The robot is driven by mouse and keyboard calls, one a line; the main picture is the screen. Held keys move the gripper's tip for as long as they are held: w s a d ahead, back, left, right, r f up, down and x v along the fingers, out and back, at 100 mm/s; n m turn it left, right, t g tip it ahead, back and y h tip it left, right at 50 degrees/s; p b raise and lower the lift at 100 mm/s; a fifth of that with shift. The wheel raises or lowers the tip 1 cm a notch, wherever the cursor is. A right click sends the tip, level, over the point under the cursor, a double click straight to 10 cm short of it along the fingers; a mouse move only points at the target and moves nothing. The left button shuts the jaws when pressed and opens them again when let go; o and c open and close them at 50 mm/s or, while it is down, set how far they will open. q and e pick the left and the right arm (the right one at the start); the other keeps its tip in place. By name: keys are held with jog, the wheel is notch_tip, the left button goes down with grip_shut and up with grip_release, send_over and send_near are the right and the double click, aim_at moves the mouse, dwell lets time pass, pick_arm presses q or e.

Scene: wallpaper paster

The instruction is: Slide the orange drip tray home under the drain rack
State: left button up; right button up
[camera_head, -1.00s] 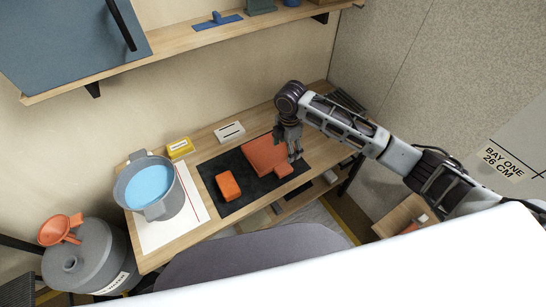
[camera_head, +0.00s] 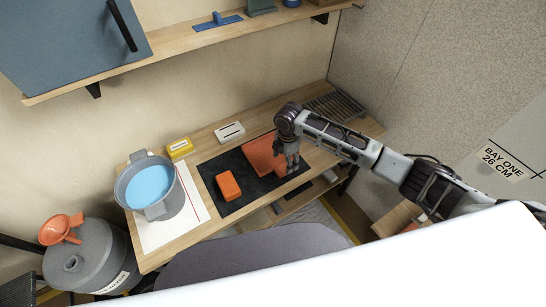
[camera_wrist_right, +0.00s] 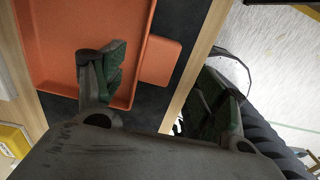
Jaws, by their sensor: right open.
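The orange drip tray (camera_head: 259,153) lies on the black mat (camera_head: 212,171) on the wooden bench. The dark slatted drain rack (camera_head: 337,105) is at the bench's far right end, apart from the tray. My right gripper (camera_head: 288,169) is over the tray's right front side and hides its tab in the head view. In the right wrist view the tray (camera_wrist_right: 50,45) fills the left, with its tab (camera_wrist_right: 160,61) between the spread fingers of my right gripper (camera_wrist_right: 158,72). The gripper is open; I cannot tell whether it touches the tab. My left gripper is not in view.
An orange block (camera_head: 228,186) lies on the mat, left of the tray. A grey pot with blue liquid (camera_head: 149,185), a yellow box (camera_head: 180,148) and a white box (camera_head: 230,131) stand on the bench. A shelf (camera_head: 200,38) overhangs the back.

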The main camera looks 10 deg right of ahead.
aim_at(283, 168)
jog(key=shift+f, duration=0.1)
jog(key=shift+a+f, duration=0.15)
jog(key=shift+f, duration=0.35)
jog(key=shift+a+f, duration=0.15)
jog(key=shift+f, duration=0.35)
jog(key=shift+f+p, duration=0.35)
jog(key=shift+f, duration=1.15)
jog(key=c, duration=1.4)
jog(key=shift+o, duration=0.2)
notch_tip(283, 168, up, 10)
jog(key=shift+b, duration=0.35)
jog(key=shift+r, duration=0.1)
